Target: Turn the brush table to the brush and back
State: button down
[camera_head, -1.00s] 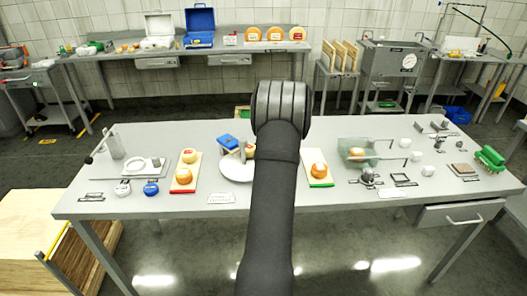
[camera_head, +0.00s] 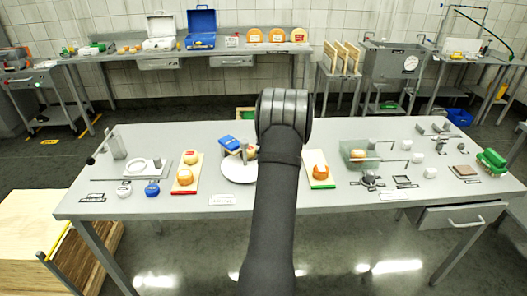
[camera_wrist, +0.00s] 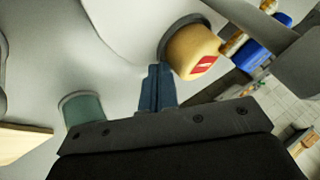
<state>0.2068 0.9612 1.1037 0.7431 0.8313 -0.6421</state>
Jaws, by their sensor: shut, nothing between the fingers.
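The brush table is a round white disc (camera_head: 238,171) on the workbench, left of my arm in the head view. A blue brush block (camera_head: 229,142) stands at its back edge. An orange-yellow cheese wheel (camera_head: 252,153) shows beside the brush, partly hidden by my arm. In the wrist view, the pale disc (camera_wrist: 128,22) fills the upper middle. A yellow cheese wheel with a red label (camera_wrist: 188,45) sits in a grey holder at its edge. My gripper (camera_wrist: 157,72) is shut and empty, its fingertips close to this wheel; contact cannot be told. In the head view my arm hides the fingers.
A board with cheese (camera_head: 186,178) lies left of the disc, another board (camera_head: 319,170) right of my arm. A clear box (camera_head: 360,152) stands further right. A green peg (camera_wrist: 82,108) is left of the fingers in the wrist view. The bench's front strip is mostly clear.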

jog(key=shift+w+a+n+g+y, duration=0.35)
jog(key=shift+w+a+n+g, duration=0.15)
jog(key=shift+n, duration=0.45)
jog(key=shift+w+a+n+g+y, duration=0.35)
jog(key=shift+w+a+n+g, duration=0.15)
jog(key=shift+n, duration=0.45)
jog(key=shift+w+a+n+g+y, duration=0.15)
jog(key=shift+w+a+n+g, duration=0.1)
jog(key=shift+a+n+g, duration=0.3)
jog(key=shift+w+a+n+g+y, duration=0.15)
jog(key=shift+w+a+n+g, duration=0.15)
jog(key=shift+n, duration=0.45)
jog(key=shift+w+a, duration=0.15)
jog(key=shift+a, duration=0.45)
jog(key=shift+w+a, duration=0.1)
jog(key=shift+a, duration=0.35)
